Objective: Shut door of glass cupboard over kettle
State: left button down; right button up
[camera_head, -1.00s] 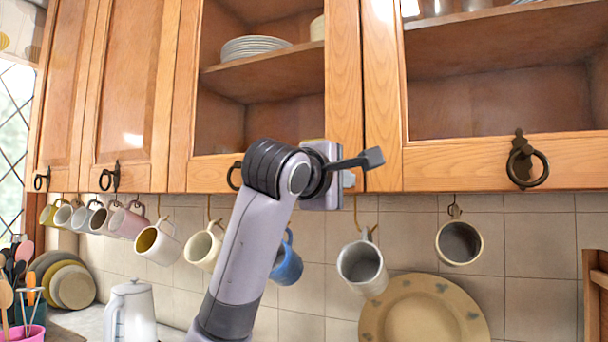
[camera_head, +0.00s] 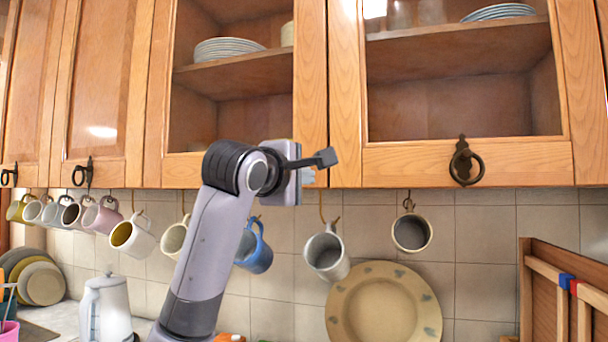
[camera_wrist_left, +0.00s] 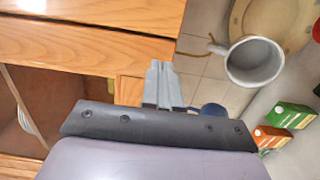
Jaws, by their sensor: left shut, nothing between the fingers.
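The white kettle (camera_head: 105,310) stands on the counter at the lower left of the head view. Above and to its right is the glass cupboard with stacked plates; its wooden-framed glass door (camera_head: 311,80) looks nearly flush with its neighbour, but I cannot tell whether it is fully shut. My left gripper (camera_head: 308,177) is at the door's lower right corner, shut and empty. In the left wrist view the fingertips (camera_wrist_left: 163,75) are together close to the lower wood edges (camera_wrist_left: 90,50); contact is unclear. My arm hides the door's ring handle. My right gripper is not in view.
Several mugs hang on hooks below the cupboards, including a blue mug (camera_head: 254,247) beside my arm and a grey mug (camera_head: 326,252). A large plate (camera_head: 385,308) leans on the tiles. Another glass cupboard door (camera_head: 480,160) is at right, a wooden rack (camera_head: 560,290) below it.

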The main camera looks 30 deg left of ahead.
pick_arm(q)
jog(key=s+d+b, duration=0.2)
jog(key=s+b, duration=0.1)
jog(key=s, duration=0.7)
jog(key=shift+s+d, duration=0.2)
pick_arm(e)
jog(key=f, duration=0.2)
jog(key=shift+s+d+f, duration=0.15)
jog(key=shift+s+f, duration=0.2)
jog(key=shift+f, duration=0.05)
